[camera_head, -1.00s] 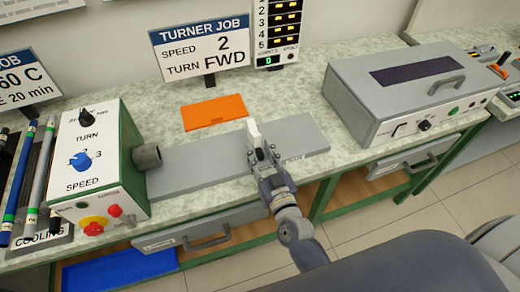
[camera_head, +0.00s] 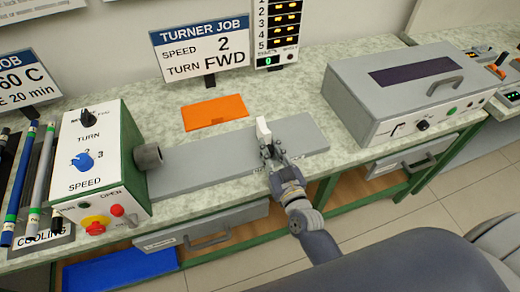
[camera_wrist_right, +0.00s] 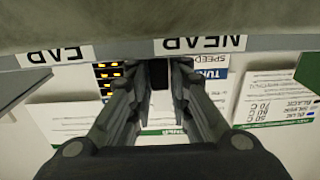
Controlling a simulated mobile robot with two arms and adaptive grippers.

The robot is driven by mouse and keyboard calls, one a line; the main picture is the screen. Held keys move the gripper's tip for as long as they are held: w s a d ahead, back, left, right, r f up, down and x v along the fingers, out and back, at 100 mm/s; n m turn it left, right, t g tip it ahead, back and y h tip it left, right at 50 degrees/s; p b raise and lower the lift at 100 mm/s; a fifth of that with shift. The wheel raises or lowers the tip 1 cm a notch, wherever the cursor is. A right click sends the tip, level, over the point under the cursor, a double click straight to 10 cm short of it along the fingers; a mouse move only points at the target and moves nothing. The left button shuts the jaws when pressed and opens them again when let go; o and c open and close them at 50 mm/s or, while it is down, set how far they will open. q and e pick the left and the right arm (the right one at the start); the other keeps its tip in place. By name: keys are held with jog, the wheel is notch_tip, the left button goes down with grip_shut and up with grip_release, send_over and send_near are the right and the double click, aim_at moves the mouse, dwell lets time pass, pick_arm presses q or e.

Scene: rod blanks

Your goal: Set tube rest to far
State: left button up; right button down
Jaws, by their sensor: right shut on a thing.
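The tube rest (camera_head: 263,130) shows as a small white upright piece at the front part of the grey bed (camera_head: 205,165), right of the turner's spindle. My right gripper (camera_head: 269,153) is shut on the tube rest from the front. In the right wrist view the gripper's fingers (camera_wrist_right: 160,75) close on a dark part below the bed's edge. The FAR label (camera_wrist_right: 55,55) is left of the fingers and the NEAR label (camera_wrist_right: 200,44) is just right of them, both upside down. My left gripper is out of view.
The turner box (camera_head: 100,165) stands left, with its speed knob, spindle and buttons. An orange plate (camera_head: 214,112) lies behind the bed. A grey lidded machine (camera_head: 400,95) stands right. Rods (camera_head: 42,178) lie in the cooling rack at far left. The bed's right end is clear.

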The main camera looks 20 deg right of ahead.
aim_at(294, 152)
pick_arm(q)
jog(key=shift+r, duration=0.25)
pick_arm(e)
jog(key=d, duration=0.7)
jog(key=shift+w+d, duration=0.15)
jog(key=shift+d, duration=0.1)
jog(key=c, duration=1.6)
grip_release()
jog(key=shift+d, duration=0.1)
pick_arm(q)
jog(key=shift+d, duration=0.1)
pick_arm(e)
jog(key=shift+s, duration=0.45)
jog(key=s, duration=1.1)
jog(key=shift+d, duration=0.25)
jog(key=shift+s, duration=0.1)
